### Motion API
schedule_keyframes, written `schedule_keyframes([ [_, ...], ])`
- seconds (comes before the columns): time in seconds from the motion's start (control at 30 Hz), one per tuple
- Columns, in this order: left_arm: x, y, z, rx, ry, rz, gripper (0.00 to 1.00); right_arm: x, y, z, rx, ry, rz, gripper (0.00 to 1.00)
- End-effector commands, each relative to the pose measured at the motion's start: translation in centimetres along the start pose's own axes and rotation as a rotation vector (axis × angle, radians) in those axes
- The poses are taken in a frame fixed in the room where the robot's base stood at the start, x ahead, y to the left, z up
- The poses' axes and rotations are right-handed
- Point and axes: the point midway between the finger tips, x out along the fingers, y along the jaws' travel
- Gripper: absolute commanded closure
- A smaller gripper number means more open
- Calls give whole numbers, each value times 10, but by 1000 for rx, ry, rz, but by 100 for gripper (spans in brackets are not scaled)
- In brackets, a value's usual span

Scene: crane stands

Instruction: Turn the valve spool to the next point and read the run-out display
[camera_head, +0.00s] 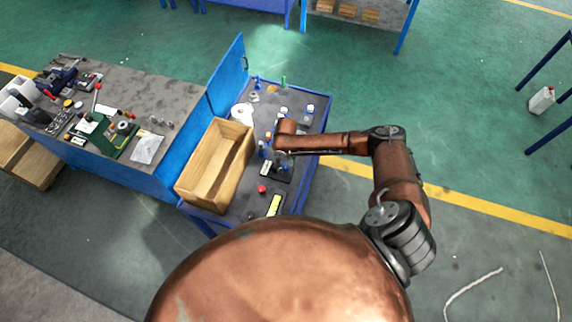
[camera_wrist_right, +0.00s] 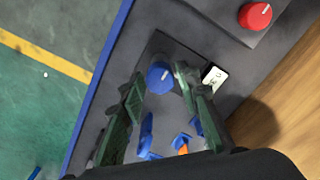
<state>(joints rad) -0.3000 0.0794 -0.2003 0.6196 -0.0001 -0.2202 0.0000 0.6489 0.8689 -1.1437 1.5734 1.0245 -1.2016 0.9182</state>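A round blue knob (camera_wrist_right: 160,77) with a white mark sits on a dark plate in the right wrist view. I take it for the turning part of the valve spool, but cannot be sure. My right gripper (camera_wrist_right: 158,88) is open, one dark green finger on each side of the knob. I cannot tell whether either finger touches it. A small white display (camera_wrist_right: 213,78) lies just right of the right finger; its digits are too small to read. In the head view the right gripper (camera_head: 272,156) is over the workbench, partly hiding the fixture. My left gripper is out of view.
The blue-edged workbench (camera_head: 235,211) carries a wooden box (camera_head: 192,184) left of my gripper. A red knob (camera_head: 261,189) and a yellow-green panel (camera_head: 275,205) are nearer me. A blue upright panel (camera_head: 228,75) separates a cluttered bench (camera_head: 150,75) on the left.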

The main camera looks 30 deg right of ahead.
Motion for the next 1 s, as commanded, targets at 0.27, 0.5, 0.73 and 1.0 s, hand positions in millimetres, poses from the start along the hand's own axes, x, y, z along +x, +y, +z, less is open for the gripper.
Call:
schedule_keyframes([
  [0.27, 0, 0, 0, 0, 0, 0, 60, 0, 0, 0, 0, 0, 0, 90],
  [0.5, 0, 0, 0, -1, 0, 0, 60, 0, 0, 0, -1, 0, 0, 100],
  [0.73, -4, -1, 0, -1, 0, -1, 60, -1, 0, 0, -46, 0, 0, 100],
  [1.0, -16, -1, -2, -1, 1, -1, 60, -2, 0, 0, -216, 0, 0, 100],
])
